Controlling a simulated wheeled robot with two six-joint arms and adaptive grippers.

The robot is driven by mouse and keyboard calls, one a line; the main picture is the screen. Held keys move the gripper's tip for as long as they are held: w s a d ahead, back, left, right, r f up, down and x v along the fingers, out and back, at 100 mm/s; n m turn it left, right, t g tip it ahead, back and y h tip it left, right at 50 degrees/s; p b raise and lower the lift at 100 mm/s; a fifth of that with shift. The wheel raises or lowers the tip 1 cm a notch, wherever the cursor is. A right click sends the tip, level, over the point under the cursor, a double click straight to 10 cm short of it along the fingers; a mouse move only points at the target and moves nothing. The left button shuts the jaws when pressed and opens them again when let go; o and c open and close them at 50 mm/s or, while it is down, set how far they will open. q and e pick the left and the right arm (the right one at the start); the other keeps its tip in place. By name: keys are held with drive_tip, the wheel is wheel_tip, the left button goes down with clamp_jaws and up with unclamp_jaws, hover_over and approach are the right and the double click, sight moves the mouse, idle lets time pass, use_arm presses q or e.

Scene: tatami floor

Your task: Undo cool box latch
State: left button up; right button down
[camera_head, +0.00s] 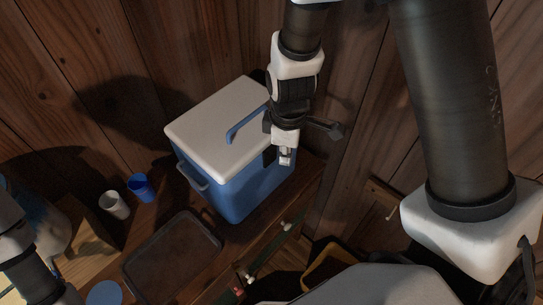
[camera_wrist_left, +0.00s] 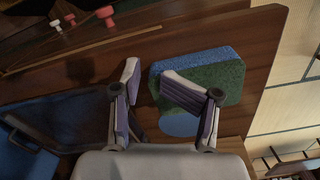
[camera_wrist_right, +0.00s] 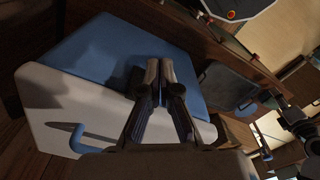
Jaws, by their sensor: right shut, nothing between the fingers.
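The cool box (camera_head: 240,190) has a blue body and a white lid (camera_head: 205,125), which lies closed on top. A blue carry handle (camera_head: 240,125) rests on the lid. A small dark latch (camera_wrist_right: 134,82) shows at the lid edge in the right wrist view, partly hidden by my fingers. My right gripper (camera_head: 286,157) is shut and empty, in front of the box's front face close to the latch; its fingertips also show in the right wrist view (camera_wrist_right: 161,70). I cannot tell if they touch the box. My left gripper (camera_wrist_left: 151,78) is open and empty, away from the box.
A dark tray (camera_head: 172,258), a white cup (camera_head: 115,205) and a blue cup (camera_head: 141,187) stand left of the box on the wooden shelf. A blue-green sponge (camera_wrist_left: 225,65) lies near my left gripper. A wooden wall (camera_head: 130,60) rises behind.

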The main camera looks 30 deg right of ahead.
use_arm(q)
drive_tip(key=shift+f+b, duration=0.8)
drive_tip(key=shift+f, duration=0.1)
use_arm(e)
drive_tip(key=shift+s+d+f, duration=0.1)
drive_tip(key=shift+s+f, duration=0.1)
drive_tip(key=shift+f, duration=0.3)
drive_tip(key=shift+s+d+f, duration=0.1)
drive_tip(key=shift+s+f, duration=0.1)
drive_tip(key=shift+f, duration=0.25)
drive_tip(key=shift+f, duration=0.1)
use_arm(q)
drive_tip(key=shift+d+f, duration=0.1)
drive_tip(key=shift+f, duration=0.05)
use_arm(e)
drive_tip(key=shift+s+d+f, duration=0.15)
use_arm(q)
drive_tip(key=shift+f+b, duration=0.15)
drive_tip(key=shift+b, duration=0.2)
use_arm(e)
drive_tip(key=shift+f, duration=0.15)
use_arm(q)
drive_tip(key=shift+f+b, duration=0.3)
use_arm(e)
drive_tip(key=shift+f, duration=0.35)
